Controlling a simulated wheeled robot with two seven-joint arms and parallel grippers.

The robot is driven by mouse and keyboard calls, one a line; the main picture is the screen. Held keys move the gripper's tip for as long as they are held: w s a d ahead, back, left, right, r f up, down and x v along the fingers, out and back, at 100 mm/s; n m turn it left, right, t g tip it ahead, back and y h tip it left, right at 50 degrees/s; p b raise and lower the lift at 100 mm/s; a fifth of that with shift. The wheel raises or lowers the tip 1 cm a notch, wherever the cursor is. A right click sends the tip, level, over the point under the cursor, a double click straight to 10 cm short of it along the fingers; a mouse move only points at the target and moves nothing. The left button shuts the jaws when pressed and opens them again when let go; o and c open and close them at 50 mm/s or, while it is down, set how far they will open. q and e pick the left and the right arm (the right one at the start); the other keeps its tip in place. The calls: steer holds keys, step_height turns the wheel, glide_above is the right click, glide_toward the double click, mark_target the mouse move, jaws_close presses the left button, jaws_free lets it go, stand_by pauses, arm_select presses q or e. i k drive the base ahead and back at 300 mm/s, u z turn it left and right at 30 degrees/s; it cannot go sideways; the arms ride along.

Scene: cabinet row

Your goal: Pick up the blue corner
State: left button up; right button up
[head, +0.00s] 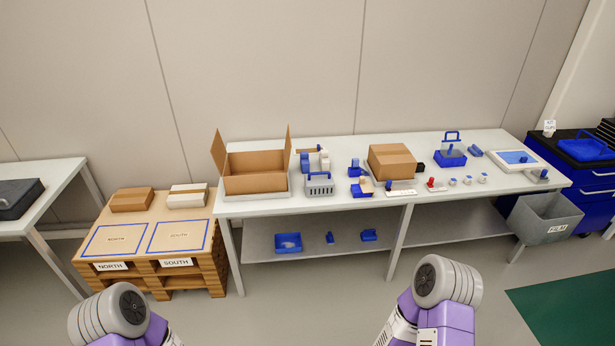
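Several small blue pieces are in the head view, too small to tell surely which is the blue corner. An angular blue piece (368,235) and a smaller blue piece (329,237) lie on the lower shelf of the long table. Another blue piece (354,168) stands on the tabletop left of the closed carton, and one more (475,150) lies toward its right end. Parts of both my arms show at the bottom edge, well short of the table. Neither of my grippers is in view.
An open carton (255,183) and a closed carton (391,161) stand on the long table (300,205). A blue tray (288,243) sits on its lower shelf. A pallet (190,270) stands left, a grey bin (545,218) right. The floor in front is clear.

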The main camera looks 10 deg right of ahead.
mark_target(305, 163)
steer(key=u, duration=0.35)
steer(key=i, duration=2.25)
steer(key=z, duration=1.2)
